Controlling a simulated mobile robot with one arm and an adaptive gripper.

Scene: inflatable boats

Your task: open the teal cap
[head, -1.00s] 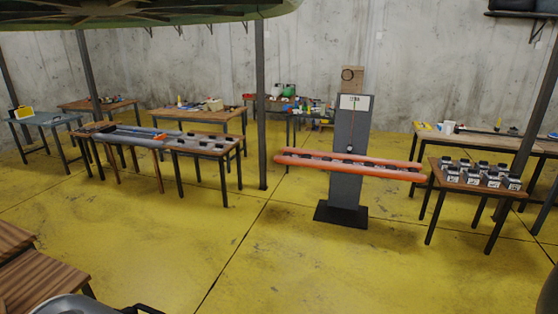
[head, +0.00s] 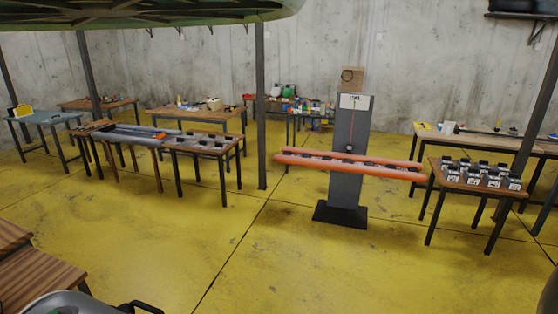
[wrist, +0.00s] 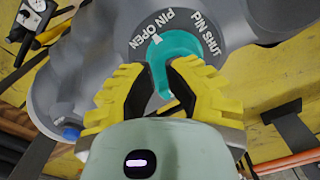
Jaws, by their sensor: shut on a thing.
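The teal cap (wrist: 176,44) shows in the wrist view, set in a dark round plate (wrist: 205,45) on a grey inflatable boat part (wrist: 100,50). The plate is marked "PIN OPEN" on the left and "PIN SHUT" on the right. My gripper (wrist: 163,78) has yellow ridged fingers with dark tips. They are shut on the teal cap's lower part, one finger on each side. The cap's pointer, with a small white mark, sits by the end of the "PIN OPEN" lettering. The fingers hide part of the cap. The head view does not show my gripper or the teal cap clearly.
A blue cap (wrist: 71,132) sits on the grey tube at lower left in the wrist view. In the head view, an orange tube (head: 350,168) crosses a grey stand (head: 350,130). Yellow floor (head: 260,250) is open between the tables.

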